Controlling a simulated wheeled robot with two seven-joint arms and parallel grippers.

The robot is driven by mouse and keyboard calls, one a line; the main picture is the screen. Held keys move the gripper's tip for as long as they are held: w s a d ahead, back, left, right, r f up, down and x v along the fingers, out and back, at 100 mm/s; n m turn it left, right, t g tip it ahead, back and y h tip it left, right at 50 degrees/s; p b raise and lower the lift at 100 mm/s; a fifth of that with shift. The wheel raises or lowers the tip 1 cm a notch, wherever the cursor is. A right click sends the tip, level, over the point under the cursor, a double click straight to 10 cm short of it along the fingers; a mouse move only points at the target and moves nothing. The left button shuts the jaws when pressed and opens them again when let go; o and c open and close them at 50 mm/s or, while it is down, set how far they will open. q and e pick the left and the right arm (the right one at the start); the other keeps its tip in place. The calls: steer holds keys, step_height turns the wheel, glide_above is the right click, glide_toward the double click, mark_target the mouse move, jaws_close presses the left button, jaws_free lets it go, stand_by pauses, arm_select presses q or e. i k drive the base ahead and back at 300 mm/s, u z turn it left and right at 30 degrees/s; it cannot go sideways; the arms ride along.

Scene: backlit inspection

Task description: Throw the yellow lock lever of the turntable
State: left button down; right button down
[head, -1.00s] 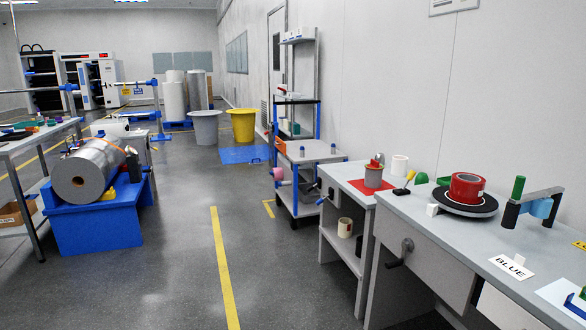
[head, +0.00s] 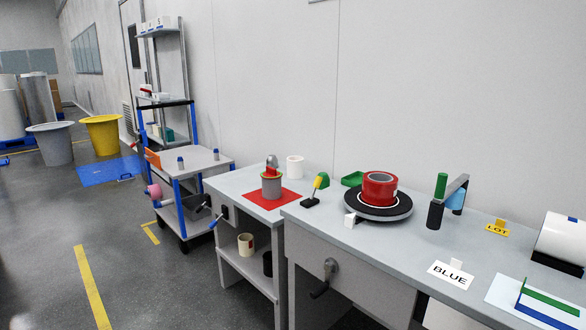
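The turntable (head: 371,205) is a black disc on the grey workbench, with a red roll (head: 379,187) on top of it. A lever with a yellow handle (head: 317,183) on a black base (head: 311,202) stands to its left, tilted a little to the right. A small white block (head: 350,219) is at the turntable's front left edge. Neither of my grippers shows in the head view.
The workbench (head: 400,250) also bears a post-and-arm device with a green handle (head: 441,186), a yellow LOT sign (head: 497,228) and a white BLUE card (head: 450,275). A lower bench with a red mat (head: 262,199) adjoins at left. A crank (head: 328,271) juts from the front.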

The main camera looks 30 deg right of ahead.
mark_target(316, 184)
steer(key=i, duration=2.75)
steer(key=z, duration=1.4)
